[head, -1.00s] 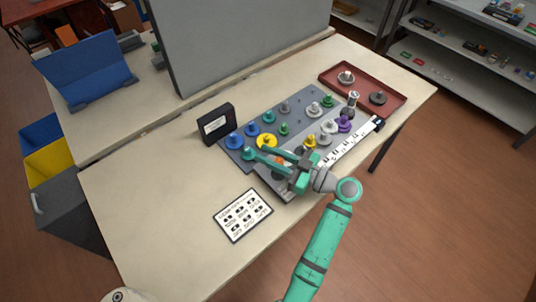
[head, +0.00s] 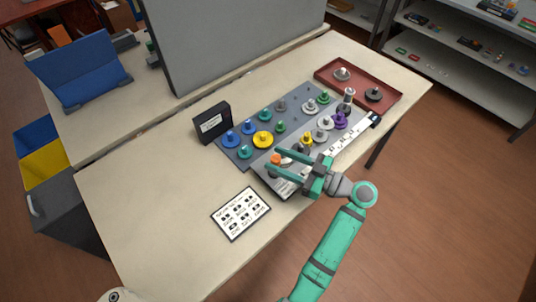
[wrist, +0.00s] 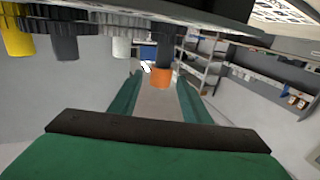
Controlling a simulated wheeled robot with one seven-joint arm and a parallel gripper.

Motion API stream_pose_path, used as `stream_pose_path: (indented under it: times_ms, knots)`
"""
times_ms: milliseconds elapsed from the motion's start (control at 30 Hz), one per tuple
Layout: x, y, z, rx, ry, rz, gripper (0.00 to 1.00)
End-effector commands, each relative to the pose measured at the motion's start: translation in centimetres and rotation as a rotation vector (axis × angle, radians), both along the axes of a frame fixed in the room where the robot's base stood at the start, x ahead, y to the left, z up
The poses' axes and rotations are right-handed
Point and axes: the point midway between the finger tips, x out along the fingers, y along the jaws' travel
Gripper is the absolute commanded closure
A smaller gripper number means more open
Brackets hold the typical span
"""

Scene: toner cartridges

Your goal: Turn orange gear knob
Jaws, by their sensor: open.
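The orange gear knob (head: 276,159) stands at the front edge of the gear board (head: 240,156). My gripper (head: 273,163) is open, with its two green fingers pointing left and one on each side of the knob. In the wrist view the orange knob (wrist: 161,77) shows between the tips of the two fingers (wrist: 158,88). A gap shows on each side of it, so I see no grip. The gear under the knob is mostly hidden by the fingers.
Several other gears stand close by, including a yellow gear (head: 263,139) and a purple gear (head: 340,120). A black box (head: 212,123) stands behind the board's left end. A printed card (head: 241,214) lies in front. A red tray (head: 398,104) is at the right.

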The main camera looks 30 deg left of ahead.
Motion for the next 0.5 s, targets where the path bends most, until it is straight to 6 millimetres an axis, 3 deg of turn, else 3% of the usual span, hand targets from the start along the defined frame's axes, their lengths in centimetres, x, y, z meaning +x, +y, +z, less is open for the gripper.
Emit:
stream_pose_path:
  times_ms: [200,500]
  knots:
    - [0.1,-3.8,0.0,0.000,0.000,-0.002,0.57]
    - [0.1,-5.5,0.0,0.000,0.001,0.000,0.57]
